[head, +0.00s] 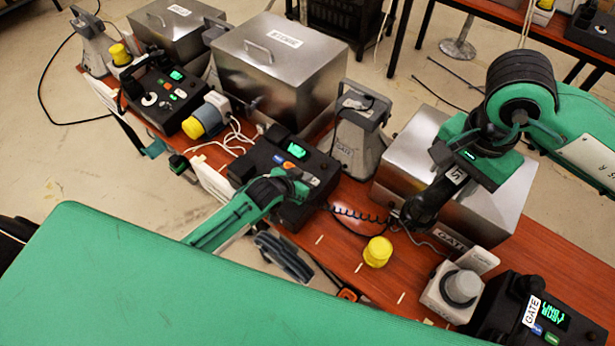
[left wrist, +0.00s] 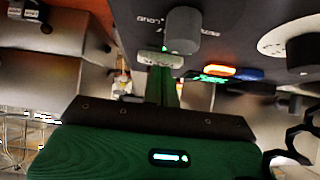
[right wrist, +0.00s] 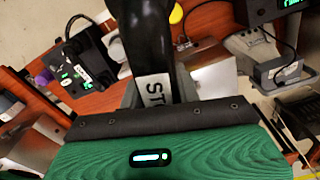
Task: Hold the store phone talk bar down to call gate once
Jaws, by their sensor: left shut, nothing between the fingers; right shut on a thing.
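My right gripper (head: 447,180) is shut on a black handset (head: 428,205), held up over the table in front of the right metal box. Its white label (right wrist: 154,88) reads "STO", the rest hidden. A coiled cord (head: 360,214) runs between the handset and the middle black phone base (head: 262,165), which has a lit green display (head: 296,149) and orange and blue buttons. My left gripper (head: 308,181) is shut and empty at this base's near right part. In the left wrist view, its tip is by a pale bar-like key (left wrist: 160,59) next to a grey knob (left wrist: 183,30); contact is unclear.
A phone base labelled GATE (head: 530,315) stands at the lower right, and another base (head: 163,92) at the left. A grey horn (head: 358,130), metal boxes (head: 280,60) and a yellow knob (head: 377,251) crowd the wooden table (head: 330,245).

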